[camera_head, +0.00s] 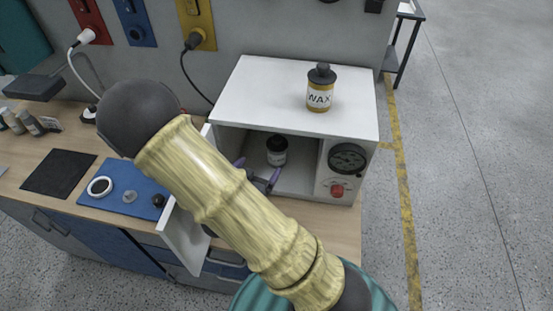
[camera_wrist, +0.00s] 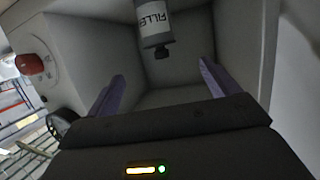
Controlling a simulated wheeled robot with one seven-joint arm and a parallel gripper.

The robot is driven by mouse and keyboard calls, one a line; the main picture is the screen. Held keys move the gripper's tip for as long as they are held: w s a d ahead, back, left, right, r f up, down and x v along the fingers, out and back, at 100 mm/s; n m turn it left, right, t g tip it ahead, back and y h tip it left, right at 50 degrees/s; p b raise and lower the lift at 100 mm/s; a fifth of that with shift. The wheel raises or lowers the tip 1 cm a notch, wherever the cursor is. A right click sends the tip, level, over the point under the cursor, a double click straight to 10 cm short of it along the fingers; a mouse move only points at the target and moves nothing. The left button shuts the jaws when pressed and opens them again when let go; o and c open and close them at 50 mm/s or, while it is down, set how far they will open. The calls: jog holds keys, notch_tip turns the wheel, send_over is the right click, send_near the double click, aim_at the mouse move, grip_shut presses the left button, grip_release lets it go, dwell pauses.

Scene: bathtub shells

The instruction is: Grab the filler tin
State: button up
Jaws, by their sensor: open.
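The filler tin (camera_head: 277,151) is a small dark-capped tin with a pale label, standing inside the open white oven-like box (camera_head: 300,90). In the wrist view the filler tin (camera_wrist: 153,22) shows inverted at the top, with "FILLE" readable on its label and its dark cap pointing down. My gripper (camera_head: 258,170) has purple fingers and is at the mouth of the box, short of the tin. In the wrist view my gripper (camera_wrist: 162,72) is open, its fingers spread left and right with nothing between them. The tin lies beyond the fingertips, roughly centred between them.
A wax tin (camera_head: 319,92) stands on top of the box. The box's door (camera_head: 185,238) hangs open at its left. A gauge (camera_head: 347,158) and red knob (camera_head: 337,190) are on its right front. A blue mat (camera_head: 120,190) with small parts lies left on the bench.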

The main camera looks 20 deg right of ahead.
aim_at(276, 147)
jog(key=shift+w+d+f+b, duration=0.2)
jog(key=shift+d+b, duration=0.2)
jog(key=shift+b, duration=0.7)
jog(key=shift+w+d+f+b, duration=0.15)
jog(key=shift+d+b, duration=0.25)
jog(key=shift+b, duration=0.7)
jog(key=p+x, duration=0.2)
jog(key=x, duration=0.7)
jog(key=shift+w+r+p, duration=0.1)
jog(key=shift+r+p, duration=0.05)
jog(key=shift+p, duration=0.15)
jog(key=shift+w+d, duration=0.2)
jog(key=shift+w, duration=0.1)
jog(key=p+x, duration=0.2)
jog(key=x, duration=0.3)
jog(key=shift+w, duration=0.15)
jog(key=c, duration=1.8)
